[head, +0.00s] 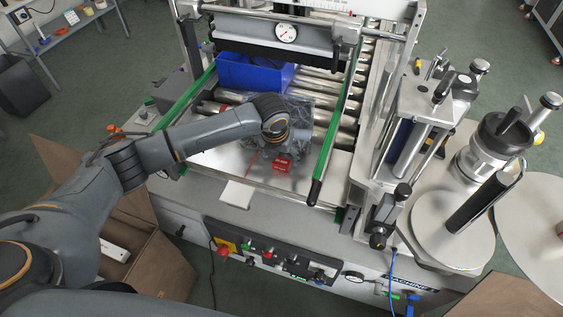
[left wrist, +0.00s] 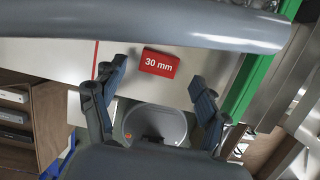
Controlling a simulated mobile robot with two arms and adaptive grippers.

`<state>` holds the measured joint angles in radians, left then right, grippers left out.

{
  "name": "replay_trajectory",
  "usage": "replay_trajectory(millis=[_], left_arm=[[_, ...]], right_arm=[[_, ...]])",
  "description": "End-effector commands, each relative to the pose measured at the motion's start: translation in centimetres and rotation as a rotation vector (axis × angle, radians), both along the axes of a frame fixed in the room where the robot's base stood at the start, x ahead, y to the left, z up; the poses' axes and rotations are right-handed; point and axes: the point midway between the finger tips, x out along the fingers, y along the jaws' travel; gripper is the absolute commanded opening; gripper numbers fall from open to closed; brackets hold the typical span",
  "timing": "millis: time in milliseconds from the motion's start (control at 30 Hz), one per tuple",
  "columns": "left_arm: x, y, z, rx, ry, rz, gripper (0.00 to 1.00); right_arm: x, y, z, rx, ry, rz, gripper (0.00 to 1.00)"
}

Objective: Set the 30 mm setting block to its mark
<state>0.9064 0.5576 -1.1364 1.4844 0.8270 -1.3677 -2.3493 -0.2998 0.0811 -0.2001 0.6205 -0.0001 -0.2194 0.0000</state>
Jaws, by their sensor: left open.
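The red setting block (head: 283,163), a small box, rests on the bare metal plate (head: 222,157) in front of the rollers. In the left wrist view the block (left wrist: 159,63) shows white "30 mm" lettering. A thin red line (head: 251,164) runs across the plate to the left of the block, apart from it; it also shows in the left wrist view (left wrist: 95,60). My left gripper (head: 284,150) is open over the block. In the left wrist view its fingers (left wrist: 160,76) stand either side of the block, with gaps on both sides. My right gripper is not in view.
Green guide rails (head: 329,140) flank the plate and rollers. A blue bin (head: 255,73) sits on the rollers behind my gripper. A dial gauge (head: 286,32) hangs on the crossbar above. The labeller's reels (head: 452,225) stand at the right. A cardboard box (head: 150,255) is below left.

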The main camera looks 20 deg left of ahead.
Motion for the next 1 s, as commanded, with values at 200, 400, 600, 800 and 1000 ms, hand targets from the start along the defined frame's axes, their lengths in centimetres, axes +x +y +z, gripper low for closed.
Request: replay_trajectory(millis=[200,400,600,800,1000], left_arm=[[0.6,0.0,-2.8,0.0,0.003,0.0,0.74],[0.8,0.1,-3.4,0.001,0.0,-0.002,0.74],[0.8,0.1,-3.4,0.001,0.0,-0.001,0.53],[0.8,0.1,-3.3,0.001,0.0,-0.001,0.12],[0.8,0.1,-3.3,0.0,0.0,-0.001,0.06]], right_arm=[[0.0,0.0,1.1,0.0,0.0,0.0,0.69],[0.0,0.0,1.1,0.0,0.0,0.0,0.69],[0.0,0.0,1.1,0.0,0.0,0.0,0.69],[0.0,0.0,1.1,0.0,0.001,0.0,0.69],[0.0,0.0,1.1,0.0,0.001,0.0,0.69]])
